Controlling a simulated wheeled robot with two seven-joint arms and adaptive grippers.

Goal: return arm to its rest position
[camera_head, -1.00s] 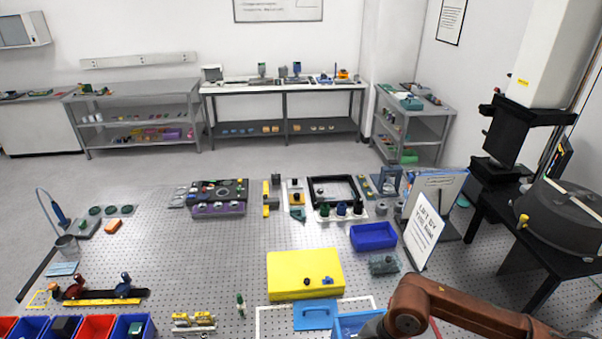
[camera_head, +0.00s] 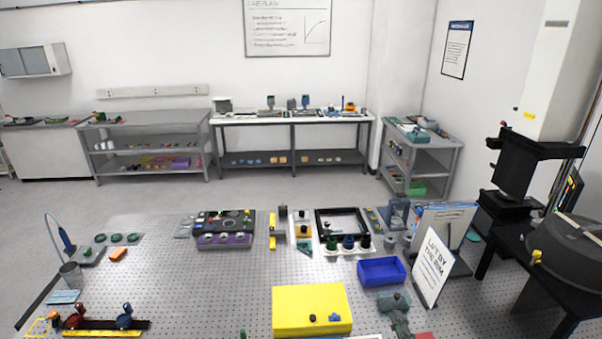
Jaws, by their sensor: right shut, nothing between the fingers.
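The rest of my right arm is out of view. My left gripper and arm are not in view.
A tilted sign (camera_head: 434,267) and a dark round machine (camera_head: 572,240) stand at the right. Perforated table surface (camera_head: 215,290) is bare at centre-left.

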